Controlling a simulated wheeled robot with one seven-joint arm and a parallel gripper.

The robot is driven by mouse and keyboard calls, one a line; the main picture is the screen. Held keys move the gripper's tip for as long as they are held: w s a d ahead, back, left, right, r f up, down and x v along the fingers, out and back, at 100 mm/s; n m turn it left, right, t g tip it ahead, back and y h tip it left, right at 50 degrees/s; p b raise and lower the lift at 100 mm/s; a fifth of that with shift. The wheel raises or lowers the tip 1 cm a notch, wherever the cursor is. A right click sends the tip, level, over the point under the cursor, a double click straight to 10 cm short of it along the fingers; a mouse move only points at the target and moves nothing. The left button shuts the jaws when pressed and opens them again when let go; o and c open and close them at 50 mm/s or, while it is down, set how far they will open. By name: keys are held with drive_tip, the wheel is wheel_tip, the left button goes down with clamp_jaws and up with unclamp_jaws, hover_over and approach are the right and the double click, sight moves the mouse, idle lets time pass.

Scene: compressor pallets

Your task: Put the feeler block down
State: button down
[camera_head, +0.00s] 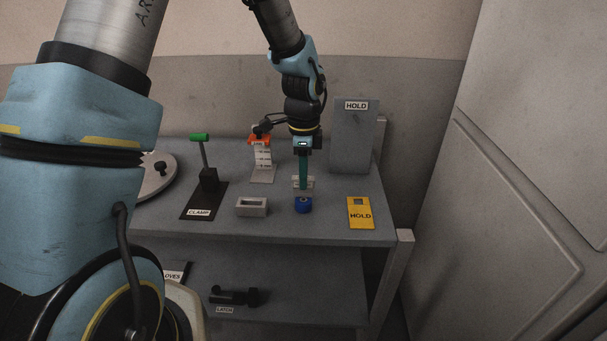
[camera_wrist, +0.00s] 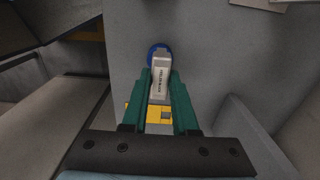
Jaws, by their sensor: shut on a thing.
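A round blue piece (camera_head: 303,206) shows just in front of and below the fingertips. In the wrist view the blue piece (camera_wrist: 153,51) lies beyond the block's far end. I cannot tell whether the block touches the bench.
A grey slotted holder (camera_head: 252,207) stands left of the blue piece. A black clamp with a green handle (camera_head: 199,137) stands left. An upright grey HOLD panel (camera_head: 352,140) stands behind. The lower shelf (camera_head: 310,275) holds a black latch.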

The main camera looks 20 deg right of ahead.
drive_tip(key=shift+f, duration=0.45)
drive_tip(key=shift+f, duration=0.15)
drive_tip(key=c, duration=0.7)
unclamp_jaws()
wheel_tip(320, 180, up, 13)
drive_tip(key=b, duration=0.2)
drive_tip(key=s+a+f+n, duration=0.1)
drive_tip(key=a+n, duration=0.6)
drive_tip(key=a, duration=0.3)
drive_tip(key=s+a+f+n+t, duration=0.1)
drive_tip(key=a+f+n, duration=0.1)
drive_tip(key=a+n, duration=0.5)
drive_tip(key=s+a+f+n, duration=0.2)
drive_tip(key=a+n, duration=0.6)
drive_tip(key=a, duration=0.5)
drive_tip(key=shift+a+t, duration=0.1)
drive_tip(key=shift+t, duration=0.2)
